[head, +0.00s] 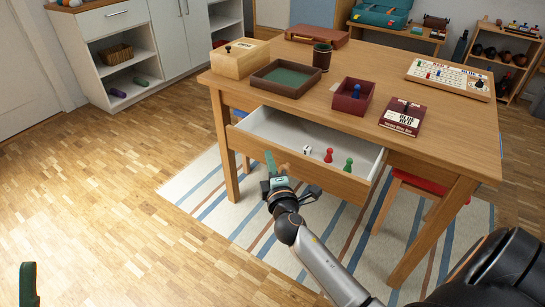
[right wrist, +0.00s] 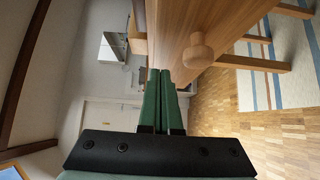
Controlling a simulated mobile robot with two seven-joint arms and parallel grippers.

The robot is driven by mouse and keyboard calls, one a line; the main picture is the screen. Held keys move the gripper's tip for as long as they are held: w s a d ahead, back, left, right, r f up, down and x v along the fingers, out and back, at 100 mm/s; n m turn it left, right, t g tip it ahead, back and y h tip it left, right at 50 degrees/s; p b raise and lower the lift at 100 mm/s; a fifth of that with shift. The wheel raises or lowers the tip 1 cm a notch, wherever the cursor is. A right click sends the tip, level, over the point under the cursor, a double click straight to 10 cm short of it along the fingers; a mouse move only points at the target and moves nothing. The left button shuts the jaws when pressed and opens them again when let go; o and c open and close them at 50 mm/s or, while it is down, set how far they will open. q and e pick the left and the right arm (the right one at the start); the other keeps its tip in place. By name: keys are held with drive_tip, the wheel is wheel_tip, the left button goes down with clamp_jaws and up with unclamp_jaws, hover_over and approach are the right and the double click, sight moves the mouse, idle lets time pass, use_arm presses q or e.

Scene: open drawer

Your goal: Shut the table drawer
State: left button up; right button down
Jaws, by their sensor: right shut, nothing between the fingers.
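The wooden table (head: 340,85) has its drawer (head: 268,122) pulled open, showing a white inside. A white die (head: 307,150), a red pawn (head: 328,155) and a green pawn (head: 348,164) stand in it. My right gripper (head: 270,160) is shut and empty, its green fingers close to the outside of the drawer front. In the right wrist view its fingers (right wrist: 163,100) lie together beside the wooden front, with the round knob (right wrist: 197,55) to their upper right. Whether they touch the front is unclear. Only a green tip of my left gripper (head: 28,284) shows at the lower left.
On the tabletop are a wooden box (head: 240,60), a green-lined tray (head: 262,83), a dark cup (head: 321,56), a dark red box (head: 343,107) and a game board (head: 450,78). A red-seated stool (head: 420,183) stands under the table. Floor at left is clear.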

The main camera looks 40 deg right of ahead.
drive_tip(key=shift+w+d, duration=0.25)
drive_tip(key=shift+d, duration=0.4)
use_arm(q)
drive_tip(key=shift+f, duration=0.1)
use_arm(e)
drive_tip(key=shift+w+d, duration=0.1)
drive_tip(key=shift+d, duration=0.05)
drive_tip(key=d, duration=0.1)
drive_tip(key=w+d, duration=0.1)
drive_tip(key=d, duration=0.1)
drive_tip(key=w+d, duration=0.1)
drive_tip(key=d, duration=0.1)
drive_tip(key=shift+w+d, duration=0.1)
drive_tip(key=shift+d, duration=0.15)
drive_tip(key=d, duration=0.1)
drive_tip(key=w+d, duration=0.1)
drive_tip(key=d, duration=0.1)
drive_tip(key=w+d+b, duration=0.1)
drive_tip(key=d, duration=0.1)
drive_tip(key=shift+w+d, duration=0.2)
drive_tip(key=shift+d, duration=0.2)
use_arm(q)
drive_tip(key=s+r+m+h, duration=0.2)
drive_tip(key=shift+s+d+h, duration=0.1)
drive_tip(key=shift+d+h, duration=0.05)
drive_tip(key=shift+h, duration=0.15)
drive_tip(key=shift+f, duration=0.1)
use_arm(e)
drive_tip(key=shift+a, duration=0.2)
